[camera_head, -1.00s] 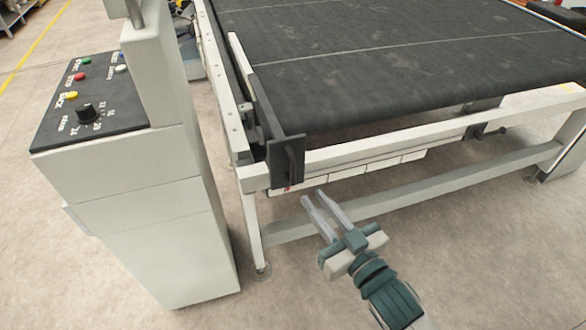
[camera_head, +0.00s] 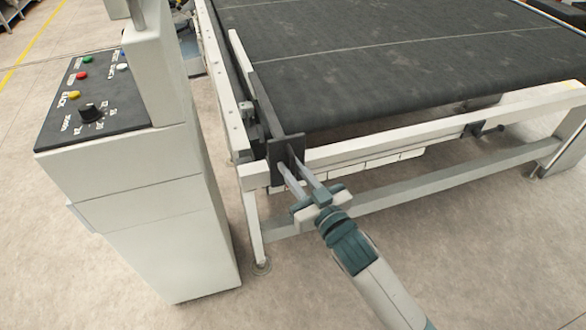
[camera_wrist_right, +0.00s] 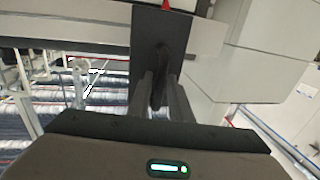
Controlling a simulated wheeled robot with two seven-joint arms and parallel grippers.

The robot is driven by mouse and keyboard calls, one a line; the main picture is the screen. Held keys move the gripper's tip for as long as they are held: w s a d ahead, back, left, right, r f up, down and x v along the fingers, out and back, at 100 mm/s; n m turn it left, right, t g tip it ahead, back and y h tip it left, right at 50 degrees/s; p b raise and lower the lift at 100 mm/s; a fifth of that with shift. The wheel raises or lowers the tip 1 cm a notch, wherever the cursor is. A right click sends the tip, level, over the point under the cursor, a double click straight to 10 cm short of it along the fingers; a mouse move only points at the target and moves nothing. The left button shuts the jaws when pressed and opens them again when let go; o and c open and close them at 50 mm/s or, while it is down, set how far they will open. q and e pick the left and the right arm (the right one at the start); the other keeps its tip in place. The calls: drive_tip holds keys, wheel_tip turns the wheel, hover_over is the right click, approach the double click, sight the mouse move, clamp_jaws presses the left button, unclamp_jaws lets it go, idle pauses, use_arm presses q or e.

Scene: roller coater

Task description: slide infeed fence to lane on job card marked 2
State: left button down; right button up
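The infeed fence (camera_head: 258,88) is a long bar along the left side of the dark conveyor belt, with a dark end plate (camera_head: 274,153) at the front rail. In the right wrist view the end plate (camera_wrist_right: 176,22) carries a dark upright handle (camera_wrist_right: 158,80). My right gripper (camera_head: 289,160) is at the plate. In the wrist view its two fingers (camera_wrist_right: 161,92) are spread, one on each side of the handle, with a gap visible. A small red pointer (camera_wrist_right: 166,4) shows above the plate. My left gripper is not in view. I see no job card.
Pale lane tiles (camera_head: 382,163) sit under the white front rail (camera_head: 400,146). A control cabinet (camera_head: 135,180) with buttons and a knob stands close on the left. The belt (camera_head: 400,60) is empty. Floor in front is clear.

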drive_tip(key=shift+c, duration=0.4)
clamp_jaws()
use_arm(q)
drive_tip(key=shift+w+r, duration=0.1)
